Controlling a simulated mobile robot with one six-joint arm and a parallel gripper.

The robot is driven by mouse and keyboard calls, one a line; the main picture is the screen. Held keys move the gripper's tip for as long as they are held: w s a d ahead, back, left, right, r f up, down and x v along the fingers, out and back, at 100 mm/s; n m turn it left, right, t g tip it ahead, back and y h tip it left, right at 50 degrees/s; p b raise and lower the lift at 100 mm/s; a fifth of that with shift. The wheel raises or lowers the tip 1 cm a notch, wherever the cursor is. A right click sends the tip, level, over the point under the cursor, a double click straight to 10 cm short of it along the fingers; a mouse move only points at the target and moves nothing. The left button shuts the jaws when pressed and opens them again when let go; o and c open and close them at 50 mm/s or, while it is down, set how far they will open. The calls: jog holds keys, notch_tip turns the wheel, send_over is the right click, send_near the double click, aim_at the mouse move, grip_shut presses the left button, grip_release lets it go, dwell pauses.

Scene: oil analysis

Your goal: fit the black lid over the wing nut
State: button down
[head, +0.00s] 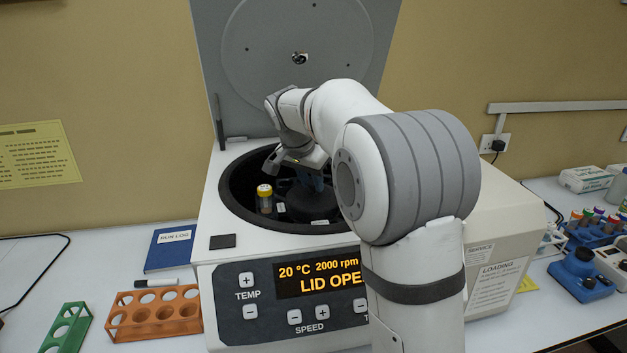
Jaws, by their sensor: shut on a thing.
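My gripper (312,180) reaches down into the open centrifuge bowl, with its blue fingertips near the middle. It is shut on a dark piece (306,203) just below the fingers, which looks like the black lid. The lid's outline blends into the dark bowl, so I cannot tell whether it is resting or held clear. The wing nut is not visible; the lid, my gripper and my arm cover the centre of the rotor.
The centrifuge (218,262) has its lid (230,75) raised behind my arm. A yellow-capped tube (265,200) stands at the left in the bowl. An orange rack (150,313), a green rack (66,330) and a blue book (170,248) lie left. Blue lab items (582,275) stand right.

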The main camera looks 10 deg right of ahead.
jog(key=c, duration=0.6)
grip_release()
jog(key=shift+r, duration=0.15)
jog(key=shift+r+p, duration=2.55)
jog(key=shift+r, duration=0.85)
grip_shut()
jog(key=shift+f, duration=0.2)
